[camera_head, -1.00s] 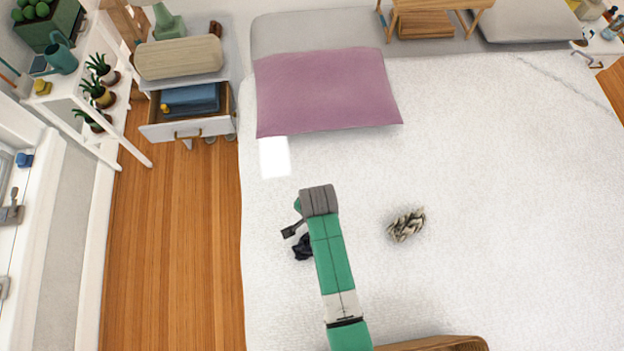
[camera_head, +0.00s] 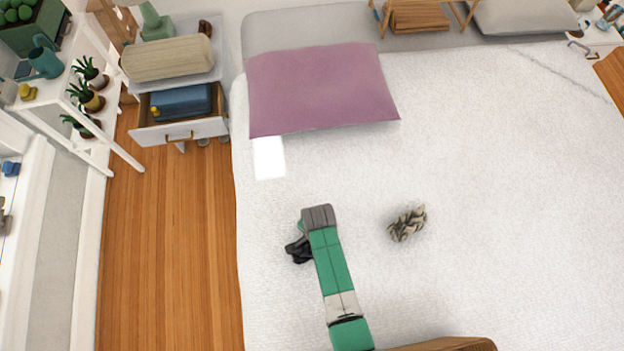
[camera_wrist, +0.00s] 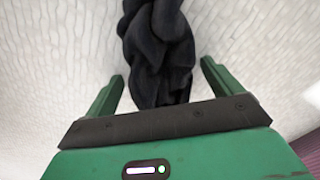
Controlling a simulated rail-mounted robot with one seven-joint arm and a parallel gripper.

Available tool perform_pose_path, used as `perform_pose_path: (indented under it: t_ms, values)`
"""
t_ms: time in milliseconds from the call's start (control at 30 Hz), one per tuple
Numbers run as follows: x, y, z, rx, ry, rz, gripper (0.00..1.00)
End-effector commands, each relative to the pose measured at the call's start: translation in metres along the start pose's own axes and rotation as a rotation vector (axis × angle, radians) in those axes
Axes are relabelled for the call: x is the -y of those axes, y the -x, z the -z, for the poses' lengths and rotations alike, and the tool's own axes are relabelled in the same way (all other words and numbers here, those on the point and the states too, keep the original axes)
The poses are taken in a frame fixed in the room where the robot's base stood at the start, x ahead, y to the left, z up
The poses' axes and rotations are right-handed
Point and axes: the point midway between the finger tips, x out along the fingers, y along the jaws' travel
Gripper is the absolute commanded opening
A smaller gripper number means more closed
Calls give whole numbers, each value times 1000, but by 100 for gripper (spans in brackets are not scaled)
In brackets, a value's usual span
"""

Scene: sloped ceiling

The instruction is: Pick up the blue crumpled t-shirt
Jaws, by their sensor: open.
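The crumpled t-shirt looks dark navy, almost black. In the head view the t-shirt (camera_head: 298,250) is a small dark bundle on the white bed, mostly hidden beside and under my arm's end. In the wrist view the t-shirt (camera_wrist: 157,50) runs from the top edge down between my gripper's fingers. My gripper (camera_wrist: 160,78) is open, with one green finger on each side of the cloth and a gap to it on both sides. The fingertips cannot be made out in the head view. Whether the fingers touch the bed is unclear.
A patterned crumpled cloth (camera_head: 407,223) lies on the bed (camera_head: 500,200) to the right of my arm. A purple pillow (camera_head: 320,88) lies further back. An open drawer (camera_head: 180,131) stands left of the bed. The bed around the t-shirt is clear.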

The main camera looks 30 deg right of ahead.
Motion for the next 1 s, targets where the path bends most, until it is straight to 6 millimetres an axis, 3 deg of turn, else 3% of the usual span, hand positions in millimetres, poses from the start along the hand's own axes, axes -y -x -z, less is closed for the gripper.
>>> perform_pose_path:
  t_ms: [133, 400, 667, 1000]
  values:
    - [0, 1, 0, 0, 0, 0, 89]
    - [0, 1, 0, 0, 0, 0, 39]
    - [0, 3, 0, 0, 0, 1, 39]
    - [-5, 40, -5, 2, 0, 0, 39]
